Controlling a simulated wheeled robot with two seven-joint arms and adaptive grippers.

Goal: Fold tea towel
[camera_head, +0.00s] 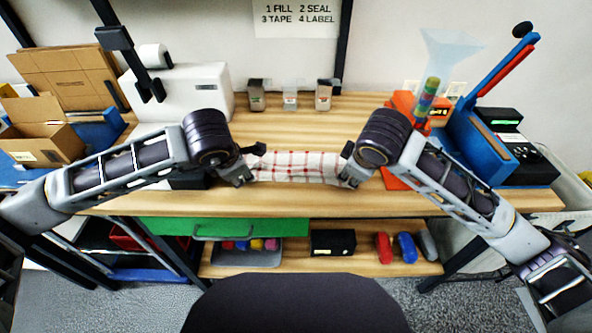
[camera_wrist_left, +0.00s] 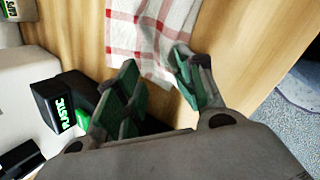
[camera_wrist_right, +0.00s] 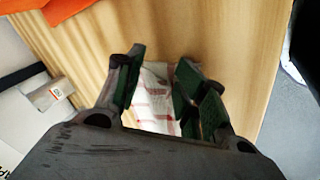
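The tea towel (camera_head: 298,167), white with a red check, lies as a narrow strip across the table between my two grippers. My left gripper (camera_head: 243,168) is at its left end. In the left wrist view the towel (camera_wrist_left: 150,35) lies in front of the fingers (camera_wrist_left: 155,68), which are apart. My right gripper (camera_head: 350,170) is at its right end. In the right wrist view the towel (camera_wrist_right: 156,90) shows in the gap between the spread fingers (camera_wrist_right: 158,68). I cannot tell whether the fingertips touch the cloth.
A black box (camera_wrist_left: 62,98) with a "PLASTIC" label stands close to my left gripper. Small bins (camera_head: 290,96) stand at the table's back. A blue device (camera_head: 475,140) and orange parts (camera_head: 408,108) are at right. The wood (camera_head: 290,130) behind the towel is clear.

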